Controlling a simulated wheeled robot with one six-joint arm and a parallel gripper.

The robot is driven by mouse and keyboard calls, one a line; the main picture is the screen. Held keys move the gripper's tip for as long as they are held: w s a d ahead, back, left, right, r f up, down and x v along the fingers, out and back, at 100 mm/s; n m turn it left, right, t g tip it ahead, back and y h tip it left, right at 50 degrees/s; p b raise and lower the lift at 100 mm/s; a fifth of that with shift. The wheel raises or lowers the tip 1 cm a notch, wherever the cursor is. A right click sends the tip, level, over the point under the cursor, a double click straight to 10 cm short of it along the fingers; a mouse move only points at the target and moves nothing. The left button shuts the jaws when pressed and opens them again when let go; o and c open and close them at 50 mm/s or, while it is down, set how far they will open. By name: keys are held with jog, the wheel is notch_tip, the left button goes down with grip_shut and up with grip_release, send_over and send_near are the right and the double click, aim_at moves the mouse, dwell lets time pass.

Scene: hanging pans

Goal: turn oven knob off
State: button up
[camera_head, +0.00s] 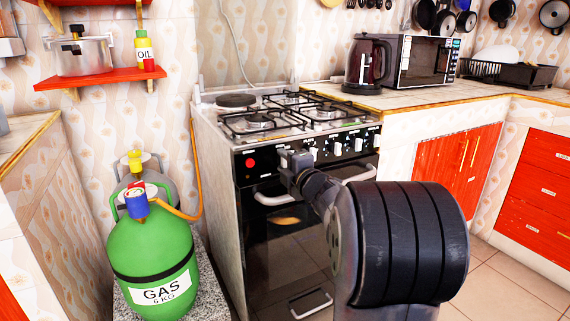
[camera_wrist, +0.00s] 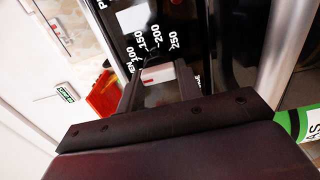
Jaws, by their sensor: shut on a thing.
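The oven knob (camera_wrist: 158,76) is white with a small red mark and sits between my gripper's fingers (camera_wrist: 158,90) in the wrist view. Printed numbers 100, 150, 200 and 250 ring it on the black panel. My gripper is shut on the knob. In the head view my gripper (camera_head: 291,163) is at the left part of the oven's control panel (camera_head: 268,160). It hides the held knob there. The oven (camera_head: 275,240) has its door closed. A red round part (camera_head: 250,163) shows left of my gripper, and several white knobs (camera_head: 337,148) are to its right.
A green gas cylinder (camera_head: 152,250) stands left of the stove, with an orange hose (camera_head: 195,180) running to it. The oven door handle (camera_head: 272,199) is just below my gripper. Black pan supports (camera_head: 262,121) cover the cooktop. A counter with red doors is at the right.

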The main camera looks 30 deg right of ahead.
jog(key=o, duration=1)
jog(key=shift+c, duration=0.2)
jog(key=s+p, duration=0.2)
jog(key=s, duration=0.8)
jog(key=shift+s+d+p, duration=0.15)
jog(key=shift+s+p, duration=0.15)
jog(key=shift+s, duration=0.1)
